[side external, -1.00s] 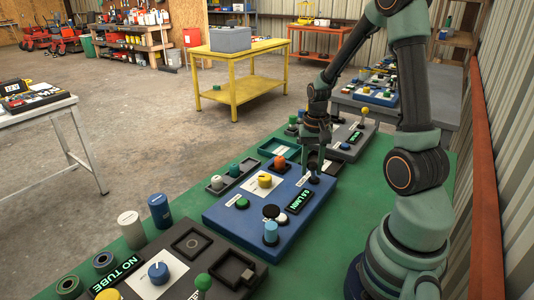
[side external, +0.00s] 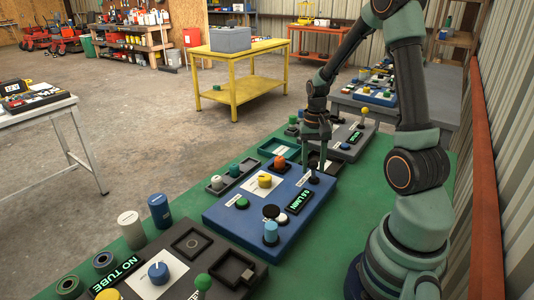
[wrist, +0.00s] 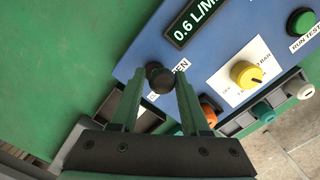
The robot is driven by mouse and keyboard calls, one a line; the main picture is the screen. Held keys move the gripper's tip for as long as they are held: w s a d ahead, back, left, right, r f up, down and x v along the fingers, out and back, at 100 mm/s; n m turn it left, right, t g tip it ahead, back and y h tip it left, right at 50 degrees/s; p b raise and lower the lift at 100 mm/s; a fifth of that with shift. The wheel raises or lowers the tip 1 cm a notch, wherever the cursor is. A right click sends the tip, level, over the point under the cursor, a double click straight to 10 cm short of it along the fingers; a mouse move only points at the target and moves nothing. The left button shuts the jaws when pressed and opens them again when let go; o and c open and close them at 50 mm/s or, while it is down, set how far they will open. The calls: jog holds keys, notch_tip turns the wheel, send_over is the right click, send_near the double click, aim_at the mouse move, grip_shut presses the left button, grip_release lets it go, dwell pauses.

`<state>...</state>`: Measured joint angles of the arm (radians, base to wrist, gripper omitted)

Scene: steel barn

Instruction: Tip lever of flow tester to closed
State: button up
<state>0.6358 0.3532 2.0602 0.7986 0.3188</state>
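The flow tester is a blue box (side external: 227,213) on the green bench, with a display reading 0.6 L/MIN; it also shows in the wrist view (wrist: 205,58). Its lever has a dark round knob (wrist: 160,78), small in the side view (side external: 314,180). A label ending in "EN" (wrist: 182,65) is beside the knob; a second label (wrist: 153,97) is mostly hidden behind the knob and fingers. My gripper (wrist: 161,82) is open, with one finger on each side of the knob. In the side view my gripper (side external: 318,162) points down over the tester's far right corner. Contact with the knob cannot be told.
The tester carries a yellow dial (wrist: 244,74), an orange knob (side external: 279,162), a green button (wrist: 301,20) and a light-blue knob (side external: 271,230). A dark device reading NO TUBE (side external: 215,262) stands nearer the camera. Small trays lie along the far side. Green bench (wrist: 60,60) beside the tester is clear.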

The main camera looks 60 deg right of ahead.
jog(key=shift+o, duration=0.9)
notch_tip(320, 180, up, 12)
jog(key=shift+w+d, duration=0.25)
jog(key=shift+w, duration=0.1)
